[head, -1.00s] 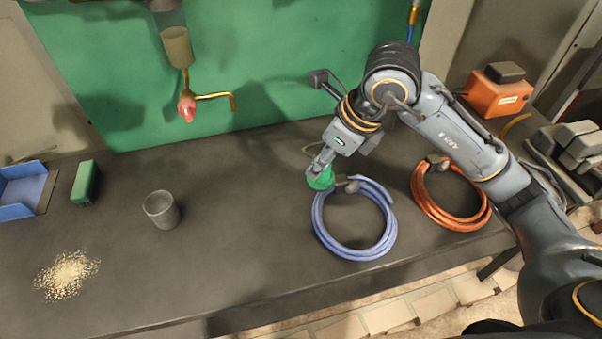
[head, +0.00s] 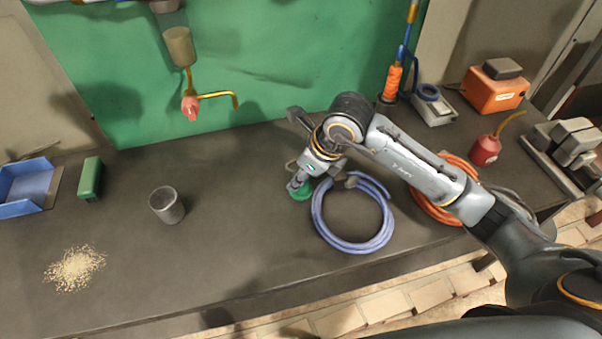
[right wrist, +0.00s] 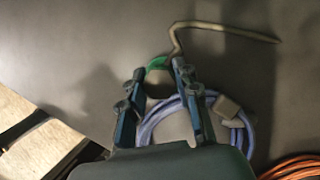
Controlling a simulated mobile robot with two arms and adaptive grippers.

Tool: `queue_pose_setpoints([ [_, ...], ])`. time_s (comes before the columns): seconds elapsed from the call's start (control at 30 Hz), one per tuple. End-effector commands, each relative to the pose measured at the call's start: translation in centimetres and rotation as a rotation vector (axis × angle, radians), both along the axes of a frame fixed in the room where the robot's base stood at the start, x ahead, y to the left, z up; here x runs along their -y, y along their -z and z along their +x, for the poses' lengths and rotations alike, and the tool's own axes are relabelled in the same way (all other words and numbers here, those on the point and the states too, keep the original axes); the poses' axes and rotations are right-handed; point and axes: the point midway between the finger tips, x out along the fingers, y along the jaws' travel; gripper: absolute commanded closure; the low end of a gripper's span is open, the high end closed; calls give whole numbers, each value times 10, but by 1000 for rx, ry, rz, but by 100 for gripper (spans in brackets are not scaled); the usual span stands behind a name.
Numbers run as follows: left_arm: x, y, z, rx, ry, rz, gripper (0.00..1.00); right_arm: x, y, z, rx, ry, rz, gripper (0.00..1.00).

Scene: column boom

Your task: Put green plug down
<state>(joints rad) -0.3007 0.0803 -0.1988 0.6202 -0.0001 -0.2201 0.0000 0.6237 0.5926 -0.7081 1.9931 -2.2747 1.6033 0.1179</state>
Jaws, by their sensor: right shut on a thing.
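The green plug (head: 302,192) is low over the dark workbench (head: 240,240), just left of the blue hose coil (head: 350,247). My right gripper (head: 298,184) comes down on it from above and is shut on it. In the right wrist view the green plug (right wrist: 157,63) shows as a green arc between the two fingertips (right wrist: 157,72). A bent thin rod (right wrist: 222,27) lies close beyond it. I cannot tell whether the plug touches the bench. My left gripper is not in view.
A grey cup (head: 167,206), a pile of grains (head: 75,268), a green block (head: 90,178) and a blue bin (head: 25,188) are on the left. An orange hose coil (head: 432,207) and a red can (head: 486,150) are on the right. The bench between cup and plug is clear.

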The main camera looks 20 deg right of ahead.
Motion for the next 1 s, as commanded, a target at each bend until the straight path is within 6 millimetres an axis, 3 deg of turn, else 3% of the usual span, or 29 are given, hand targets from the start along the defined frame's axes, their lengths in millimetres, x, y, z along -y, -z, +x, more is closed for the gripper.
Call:
queue_pose_setpoints([
  [0.1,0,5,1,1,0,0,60,0,4,0,1,0,0,100],
  [0.13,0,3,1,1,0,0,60,0,3,0,1,0,-1,63],
  [0.2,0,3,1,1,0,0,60,0,2,0,0,0,0,49],
  [0.23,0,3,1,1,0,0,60,0,2,0,0,0,0,46],
  [0.67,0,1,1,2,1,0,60,2,-7,-1,3,1,-1,46],
  [1.0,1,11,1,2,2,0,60,21,-72,-20,7,1,0,46],
])
